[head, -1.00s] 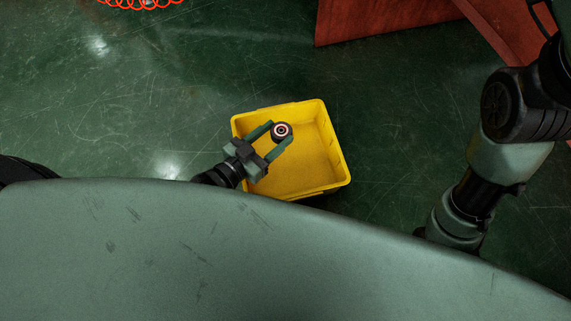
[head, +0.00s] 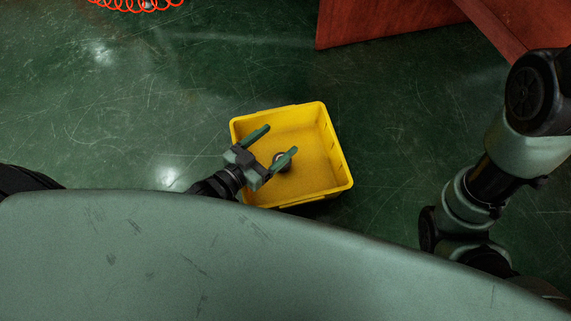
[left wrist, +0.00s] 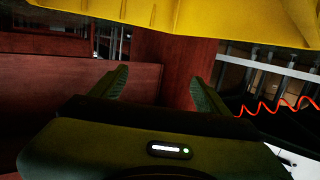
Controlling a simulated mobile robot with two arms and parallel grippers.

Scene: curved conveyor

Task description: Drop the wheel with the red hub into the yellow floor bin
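The yellow floor bin (head: 320,150) stands on the green floor in the middle of the head view. My left gripper (head: 274,144) is open and empty over the bin's left part. The wheel (head: 283,159) shows as a small dark round thing inside the bin, partly hidden behind one finger; its red hub cannot be made out now. In the left wrist view the bin (left wrist: 200,18) crosses the top, and the two fingers (left wrist: 160,88) are apart with nothing between them. My right arm is at the right of the head view; its gripper is not visible.
A reddish-brown panel structure (head: 400,20) stands at the top right of the head view. A coiled red hose (head: 135,4) lies at the top left. Green floor (head: 120,110) is clear left of the bin.

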